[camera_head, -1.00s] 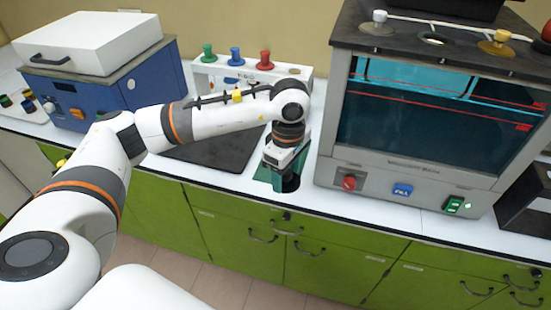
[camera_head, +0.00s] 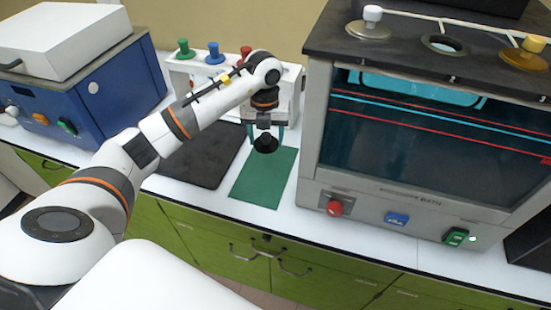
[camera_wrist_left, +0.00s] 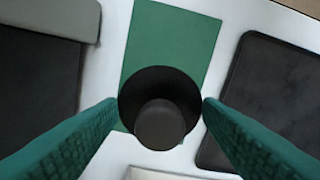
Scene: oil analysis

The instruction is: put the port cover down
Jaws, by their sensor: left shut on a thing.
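The port cover (camera_head: 265,144) is a black disc with a round knob. It is in my left gripper (camera_head: 266,135), over the far end of the green mat (camera_head: 260,185). In the left wrist view, the cover (camera_wrist_left: 158,122) sits between the two green fingers, which are shut on it at its sides. The green mat (camera_wrist_left: 172,42) lies below it on the white counter. I cannot tell how high the cover is above the mat. My right gripper is not in view.
A large bath (camera_head: 320,110) with a glass front stands right of the mat; its top has an open port (camera_head: 445,44). A dark flat plate (camera_head: 203,160) lies left of the mat. A white rack (camera_head: 185,75) with coloured knobs stands behind. Most of the mat is clear.

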